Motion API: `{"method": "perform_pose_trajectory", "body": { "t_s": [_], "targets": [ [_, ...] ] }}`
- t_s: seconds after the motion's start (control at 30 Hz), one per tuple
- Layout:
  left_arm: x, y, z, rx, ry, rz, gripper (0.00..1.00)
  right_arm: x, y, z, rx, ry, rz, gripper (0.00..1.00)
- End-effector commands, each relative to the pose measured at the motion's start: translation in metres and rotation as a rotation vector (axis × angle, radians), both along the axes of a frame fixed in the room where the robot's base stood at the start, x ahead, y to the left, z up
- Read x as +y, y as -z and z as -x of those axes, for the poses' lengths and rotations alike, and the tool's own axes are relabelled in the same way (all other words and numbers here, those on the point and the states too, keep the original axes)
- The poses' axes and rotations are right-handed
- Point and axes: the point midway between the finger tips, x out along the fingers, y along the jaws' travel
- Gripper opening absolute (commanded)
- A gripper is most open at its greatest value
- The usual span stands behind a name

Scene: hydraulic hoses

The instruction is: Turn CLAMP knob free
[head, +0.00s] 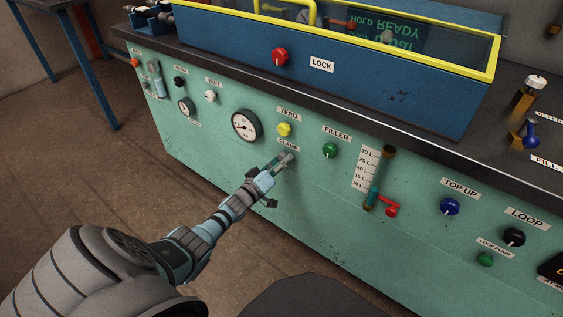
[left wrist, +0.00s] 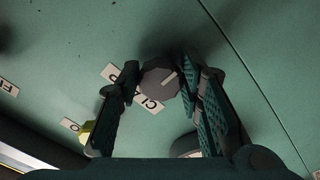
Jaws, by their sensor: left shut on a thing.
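The CLAMP knob (left wrist: 160,80) is a grey round knob with a pale pointer line, on the green panel. In the left wrist view it sits between the two finger pads of my left gripper (left wrist: 165,88), which is shut on it. The CLAMP label (head: 288,145) is just above the gripper in the head view. There my left gripper (head: 275,170) reaches the panel below the label and mostly hides the knob. My right gripper is not in view.
The yellow ZERO knob (head: 285,129) is just above the CLAMP label. A round gauge (head: 245,125) is to the left, and the green FILLER knob (head: 330,150) to the right. A sight tube (head: 379,175) with a red valve handle (head: 391,206) stands further right.

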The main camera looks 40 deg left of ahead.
Motion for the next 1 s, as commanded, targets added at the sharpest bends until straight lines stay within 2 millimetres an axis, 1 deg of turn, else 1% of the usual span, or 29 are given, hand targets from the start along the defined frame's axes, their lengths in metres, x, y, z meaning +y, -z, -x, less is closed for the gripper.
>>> {"method": "perform_pose_trajectory", "body": {
  "t_s": [0.27,0.3,0.4,0.63,0.7,0.77,0.87,0.97,1.0],
  "targets": [
    [0.0,0.002,0.001,0.004,-0.001,0.001,0.06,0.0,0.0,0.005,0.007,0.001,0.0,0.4],
    [0.0,0.002,0.001,0.004,-0.001,0.001,0.38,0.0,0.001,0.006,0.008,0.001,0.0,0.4],
    [0.0,0.001,0.0,0.002,-0.001,0.001,0.54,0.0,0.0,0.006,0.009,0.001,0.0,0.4],
    [0.0,0.001,0.0,0.001,0.001,0.0,0.54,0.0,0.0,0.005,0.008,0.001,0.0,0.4],
    [0.0,0.001,0.001,0.001,0.001,0.0,0.54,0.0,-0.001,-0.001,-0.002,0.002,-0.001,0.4],
    [0.0,0.0,0.003,-0.001,0.001,-0.001,0.54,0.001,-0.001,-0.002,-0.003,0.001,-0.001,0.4],
    [0.0,0.002,0.016,0.001,0.0,-0.003,0.54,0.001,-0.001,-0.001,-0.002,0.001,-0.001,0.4],
    [-0.001,0.002,0.041,0.003,0.003,-0.003,0.54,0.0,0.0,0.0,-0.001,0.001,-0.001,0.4],
    [-0.002,0.002,0.053,0.005,0.004,-0.001,0.54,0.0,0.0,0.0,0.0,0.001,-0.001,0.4]
  ]
}}
